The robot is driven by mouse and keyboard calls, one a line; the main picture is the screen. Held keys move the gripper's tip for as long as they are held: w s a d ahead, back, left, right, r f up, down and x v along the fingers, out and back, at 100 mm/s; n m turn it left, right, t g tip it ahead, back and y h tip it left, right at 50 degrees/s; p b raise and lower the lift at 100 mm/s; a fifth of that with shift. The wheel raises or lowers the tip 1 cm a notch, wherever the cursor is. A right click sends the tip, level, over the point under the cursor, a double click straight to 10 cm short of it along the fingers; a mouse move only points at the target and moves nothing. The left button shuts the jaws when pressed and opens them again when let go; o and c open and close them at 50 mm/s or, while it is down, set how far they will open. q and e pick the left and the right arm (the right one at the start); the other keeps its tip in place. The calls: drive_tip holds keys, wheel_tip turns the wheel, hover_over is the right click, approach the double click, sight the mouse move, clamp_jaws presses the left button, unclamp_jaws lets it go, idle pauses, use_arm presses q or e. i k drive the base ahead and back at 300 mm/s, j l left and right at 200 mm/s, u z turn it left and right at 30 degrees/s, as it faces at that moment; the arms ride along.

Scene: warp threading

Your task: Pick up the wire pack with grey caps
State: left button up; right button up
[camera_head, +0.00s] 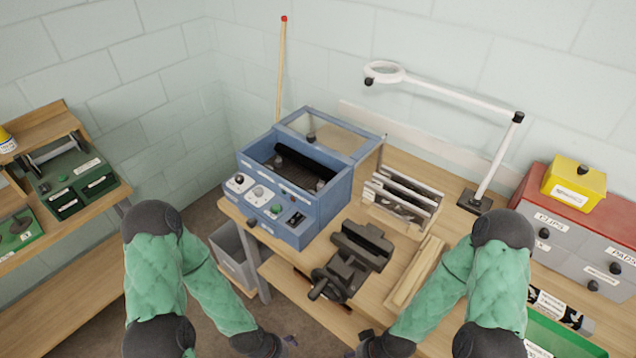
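I cannot make out a wire pack with grey caps for certain. A rack (436,207) on the workbench, right of the blue machine, holds several thin pale and dark pieces on edge; they are too small to identify. My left gripper (289,345) is at the bottom edge, in front of the bench, small and partly cut off. My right gripper (354,351) is also at the bottom edge, mostly out of frame. Both are well short of the rack. Neither shows whether it is open or shut.
A blue machine (318,208) with a raised clear lid stands on the bench. A dark vise (350,262) sits at the front edge, beside a wooden tray (416,272). A white magnifier lamp (450,94) arches over the back. Drawers (575,243) and a green tray (560,338) are at right.

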sight(543, 301)
drive_tip(key=u, duration=0.25)
drive_tip(key=k+z, duration=0.1)
drive_tip(key=z, duration=0.9)
drive_tip(key=k+l+z, duration=0.1)
drive_tip(key=z, duration=0.4)
drive_tip(key=k+l+z, duration=0.1)
drive_tip(key=z, duration=0.4)
drive_tip(key=l+u, duration=0.1)
drive_tip(key=u, duration=0.35)
drive_tip(key=l+u, duration=0.1)
drive_tip(key=u, duration=0.3)
